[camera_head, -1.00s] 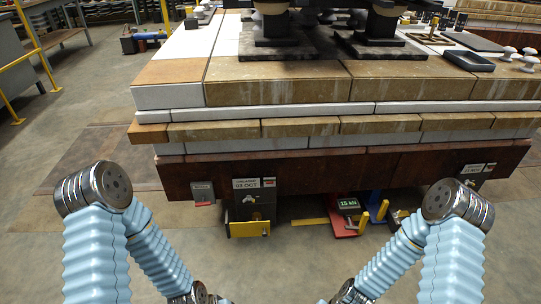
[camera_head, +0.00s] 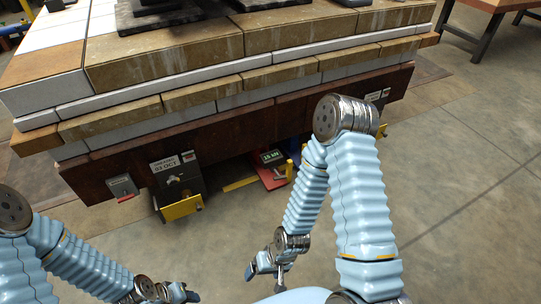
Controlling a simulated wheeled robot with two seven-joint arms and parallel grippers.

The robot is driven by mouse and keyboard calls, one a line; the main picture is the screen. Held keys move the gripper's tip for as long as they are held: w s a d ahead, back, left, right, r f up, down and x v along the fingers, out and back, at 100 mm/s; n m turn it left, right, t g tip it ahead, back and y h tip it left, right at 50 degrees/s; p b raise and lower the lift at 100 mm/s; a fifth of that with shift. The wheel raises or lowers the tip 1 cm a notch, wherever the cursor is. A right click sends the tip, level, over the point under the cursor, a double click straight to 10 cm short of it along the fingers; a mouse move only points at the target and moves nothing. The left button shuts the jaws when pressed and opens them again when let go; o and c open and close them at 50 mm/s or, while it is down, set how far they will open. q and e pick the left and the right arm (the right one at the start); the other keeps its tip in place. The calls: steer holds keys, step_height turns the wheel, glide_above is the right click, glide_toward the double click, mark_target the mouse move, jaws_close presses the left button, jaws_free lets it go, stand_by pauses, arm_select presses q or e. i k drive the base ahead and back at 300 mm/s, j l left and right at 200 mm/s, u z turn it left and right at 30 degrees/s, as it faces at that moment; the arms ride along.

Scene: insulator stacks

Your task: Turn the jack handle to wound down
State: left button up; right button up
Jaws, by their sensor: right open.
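Under the front edge of the stack stands a red unit (camera_head: 270,176) with a green-lit display (camera_head: 272,157), apparently the jack. A yellow bar (camera_head: 240,184) lies at its left. I cannot tell which part is the jack handle; my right forearm may hide some of the unit. My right gripper (camera_head: 265,272) is open and empty, in front of and below the unit, apart from it. My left gripper (camera_head: 184,294) shows only in part at the bottom edge, apart from the stack; its jaw state is unclear.
The layered stack (camera_head: 250,80) of stone-like slabs rests on a rusty brown beam (camera_head: 240,130). A dark labelled box (camera_head: 179,178) with a yellow plate hangs at its front left. Bare concrete floor (camera_head: 460,190) is free at the right. A wooden-topped table (camera_head: 490,5) stands far right.

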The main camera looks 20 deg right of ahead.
mark_target(279, 177)
steer(key=i+l+z, duration=0.1)
steer(key=l+z, duration=0.25)
steer(key=i+l+z, duration=0.1)
steer(key=l+z, duration=0.2)
steer(key=i+l+z, duration=0.15)
steer(key=z, duration=0.2)
steer(key=l, duration=0.1)
